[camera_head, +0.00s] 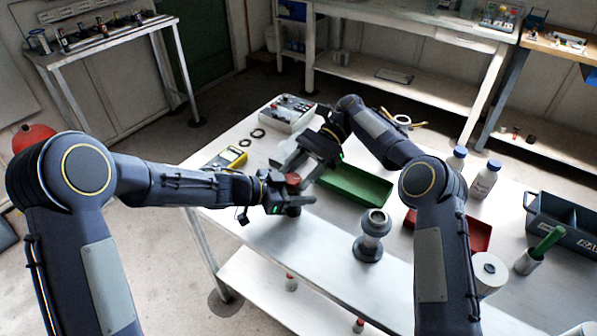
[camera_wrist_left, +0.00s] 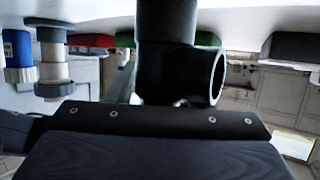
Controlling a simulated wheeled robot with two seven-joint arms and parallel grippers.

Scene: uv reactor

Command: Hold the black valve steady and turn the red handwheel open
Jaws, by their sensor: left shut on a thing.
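The black valve (camera_wrist_left: 175,70) fills the middle of the left wrist view, with a round open port facing right. My left gripper (camera_head: 287,203) is shut on the valve body and holds it over the front left part of the table. The red handwheel (camera_head: 293,179) shows as a small red patch just above my left gripper in the head view. My right gripper (camera_head: 297,168) reaches in from behind, close beside the handwheel. Its fingers are largely hidden, so I cannot tell whether they are open or touch the handwheel. Most of the valve is hidden in the head view.
A grey flanged fitting (camera_head: 371,232) stands at the front. A yellow meter (camera_head: 232,157) and a control box (camera_head: 288,112) lie left and behind. White bottles (camera_head: 484,181) stand at right.

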